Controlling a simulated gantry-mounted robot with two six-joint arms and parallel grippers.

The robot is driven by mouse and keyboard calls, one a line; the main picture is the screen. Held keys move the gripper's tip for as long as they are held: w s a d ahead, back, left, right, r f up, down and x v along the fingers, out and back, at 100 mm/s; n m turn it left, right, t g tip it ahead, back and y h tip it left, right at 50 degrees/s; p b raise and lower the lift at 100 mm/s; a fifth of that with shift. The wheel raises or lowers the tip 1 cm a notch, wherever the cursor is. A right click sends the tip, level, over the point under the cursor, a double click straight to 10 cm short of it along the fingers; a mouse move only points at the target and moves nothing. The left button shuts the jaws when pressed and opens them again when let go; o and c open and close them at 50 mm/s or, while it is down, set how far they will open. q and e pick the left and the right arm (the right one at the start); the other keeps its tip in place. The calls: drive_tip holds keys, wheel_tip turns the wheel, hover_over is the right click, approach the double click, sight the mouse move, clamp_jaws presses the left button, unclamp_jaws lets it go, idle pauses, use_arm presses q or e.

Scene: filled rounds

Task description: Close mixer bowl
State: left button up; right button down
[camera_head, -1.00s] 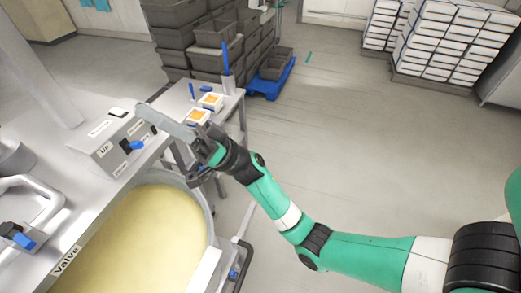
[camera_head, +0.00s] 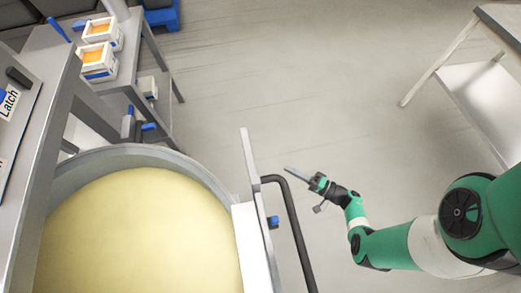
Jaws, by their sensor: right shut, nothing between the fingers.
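The mixer bowl (camera_head: 203,172) is a large round metal bowl at the lower left, filled with pale yellow dough (camera_head: 140,235). A flat metal panel (camera_head: 248,160) and a dark bent handle bar (camera_head: 288,215) stand at its right side. My right gripper (camera_head: 290,171) is shut and empty. It is to the right of the dark bar in the picture, with its fingers pointing up and left; I cannot tell how far it is from the bar. My left gripper is not in view.
A metal housing with a "Latch" label (camera_head: 10,104) is at the left edge. A small side table (camera_head: 118,62) holds white boxes with orange contents (camera_head: 97,52). A metal table (camera_head: 475,85) stands at the upper right. Open floor lies between.

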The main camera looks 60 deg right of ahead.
use_arm(q)
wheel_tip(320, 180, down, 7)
drive_tip(key=b, duration=0.5)
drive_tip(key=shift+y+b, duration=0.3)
drive_tip(key=shift+b, duration=0.05)
use_arm(e)
drive_tip(key=w+f, duration=0.1)
drive_tip(key=w, duration=1.1)
drive_tip(key=shift+w+a+m+h, duration=0.15)
drive_tip(key=shift+a+m+h, duration=0.15)
drive_tip(key=shift+h, duration=0.1)
drive_tip(key=shift+f, duration=0.15)
